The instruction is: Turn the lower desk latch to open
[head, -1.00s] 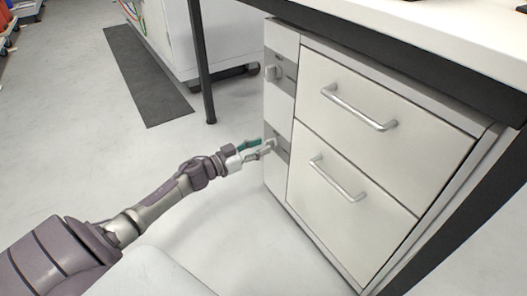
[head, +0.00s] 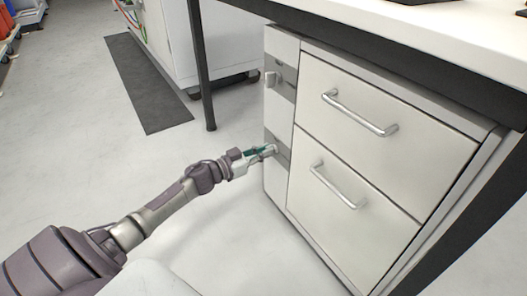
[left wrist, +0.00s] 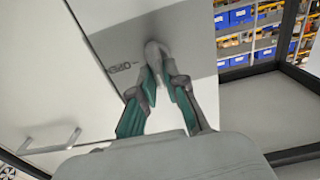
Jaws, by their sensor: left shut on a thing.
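The lower desk latch (left wrist: 153,50) is a small grey knob on a grey panel of the white desk cabinet, with printed lettering beside it. My left gripper (head: 270,151) is at this latch on the cabinet's left strip. In the left wrist view my left gripper (left wrist: 160,72) has its two green-backed fingers closed on the knob from both sides. The fingers hide part of the latch in the head view. The upper latch (head: 271,79) sticks out above it on another grey panel. My right gripper does not show.
The cabinet has an upper drawer handle (head: 360,113) and a lower drawer handle (head: 337,185) right of the latches. A black desk leg (head: 202,70) stands behind left. A dark floor mat (head: 147,85) lies farther back.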

